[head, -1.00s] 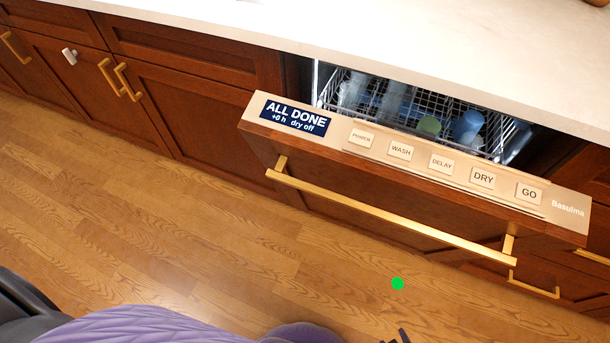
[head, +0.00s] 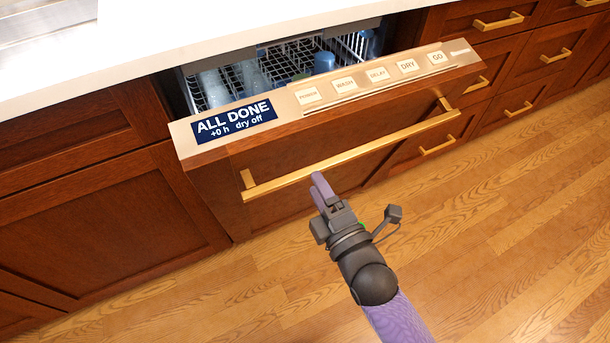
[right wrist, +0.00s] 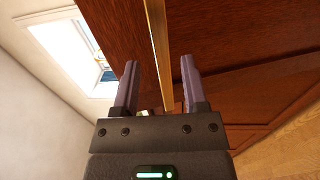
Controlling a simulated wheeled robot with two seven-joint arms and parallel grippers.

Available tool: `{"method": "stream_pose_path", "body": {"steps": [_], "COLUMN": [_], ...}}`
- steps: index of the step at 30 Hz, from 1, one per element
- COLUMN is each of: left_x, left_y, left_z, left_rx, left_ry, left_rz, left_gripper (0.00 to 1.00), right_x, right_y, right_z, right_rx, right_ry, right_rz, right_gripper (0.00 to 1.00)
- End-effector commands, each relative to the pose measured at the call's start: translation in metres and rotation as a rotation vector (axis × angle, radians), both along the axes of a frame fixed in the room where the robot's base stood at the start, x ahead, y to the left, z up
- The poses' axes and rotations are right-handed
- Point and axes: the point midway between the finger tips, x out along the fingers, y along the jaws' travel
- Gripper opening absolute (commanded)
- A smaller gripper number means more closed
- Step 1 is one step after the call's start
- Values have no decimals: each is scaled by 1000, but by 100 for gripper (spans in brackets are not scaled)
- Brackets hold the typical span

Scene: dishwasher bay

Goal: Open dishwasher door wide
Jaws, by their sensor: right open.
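The dishwasher door (head: 300,150) is wood-fronted and tilted partly open, with a gap at its top. Its control strip (head: 375,76) reads "ALL DONE". A long gold bar handle (head: 350,153) runs across the front and also shows in the right wrist view (right wrist: 157,40). My right gripper (head: 318,180) is just below and in front of the handle's middle. In the right wrist view its two purple fingers (right wrist: 157,82) are apart, with the bar running ahead between them. I cannot tell whether they touch it. My left gripper is not in view.
Inside the dishwasher, a wire rack (head: 240,72) holds blue and green dishes. A white countertop (head: 190,35) overhangs it. Wooden cabinets (head: 90,190) stand on the left and drawers with gold pulls (head: 498,21) on the right. The wooden floor (head: 500,200) in front is clear.

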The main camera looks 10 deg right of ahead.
Motion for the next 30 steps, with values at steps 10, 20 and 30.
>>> {"method": "stream_pose_path", "body": {"steps": [10, 20, 30], "left_x": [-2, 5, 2], "left_y": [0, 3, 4], "left_z": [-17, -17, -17], "left_rx": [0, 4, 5], "left_ry": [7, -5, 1], "left_rz": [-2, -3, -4], "left_gripper": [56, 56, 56], "right_x": [40, 40, 40], "right_y": [13, 13, 13], "right_z": [2, 3, 2], "right_rx": [0, 1, 1], "right_ry": [3, 3, 4], "right_rz": [0, 0, 0], "right_gripper": [56, 33, 0]}}
